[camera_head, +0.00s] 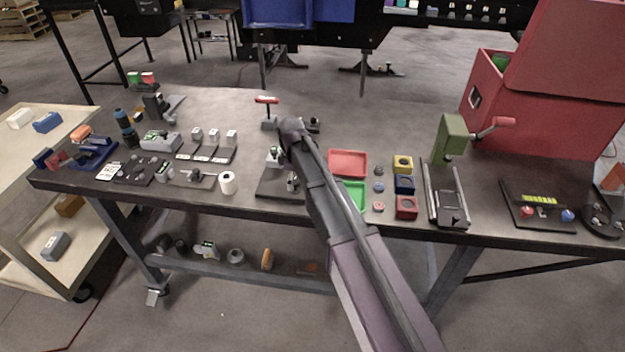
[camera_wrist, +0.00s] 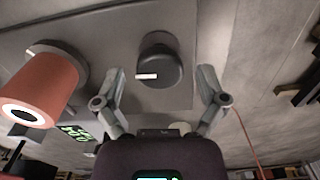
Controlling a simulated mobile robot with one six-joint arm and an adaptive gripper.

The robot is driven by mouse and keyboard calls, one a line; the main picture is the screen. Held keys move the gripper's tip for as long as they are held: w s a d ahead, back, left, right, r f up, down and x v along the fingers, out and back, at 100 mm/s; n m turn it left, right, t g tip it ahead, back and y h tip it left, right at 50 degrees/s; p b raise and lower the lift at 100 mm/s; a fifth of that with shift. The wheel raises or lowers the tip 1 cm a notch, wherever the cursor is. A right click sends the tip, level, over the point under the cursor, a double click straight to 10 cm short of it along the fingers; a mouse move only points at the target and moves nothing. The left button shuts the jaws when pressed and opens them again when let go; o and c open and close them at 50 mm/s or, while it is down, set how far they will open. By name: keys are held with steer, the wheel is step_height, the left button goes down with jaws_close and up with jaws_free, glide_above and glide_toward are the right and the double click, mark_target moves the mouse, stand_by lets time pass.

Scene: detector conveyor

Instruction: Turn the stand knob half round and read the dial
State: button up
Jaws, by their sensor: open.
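A dark round knob (camera_wrist: 160,72) with a short white mark on its side shows in the wrist view, on a grey plate (camera_wrist: 110,42). My gripper (camera_wrist: 162,78) is open, with one finger on each side of the knob. I see no clear contact between fingers and knob. In the head view my arm reaches over the bench to a small stand on a dark base (camera_head: 270,186); the arm hides much of it, and my fingers are not clear there. A small panel with green marks (camera_wrist: 76,132) lies at the lower left of the wrist view; I cannot read a dial.
An orange-red cylinder (camera_wrist: 40,88) stands close left of my fingers in the wrist view. On the bench (camera_head: 225,105), a red tray (camera_head: 347,163), a green tray (camera_head: 352,195) and a green press (camera_head: 452,138) stand right of the stand. A white roll (camera_head: 227,182) stands left.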

steer(key=shift+m, duration=0.4)
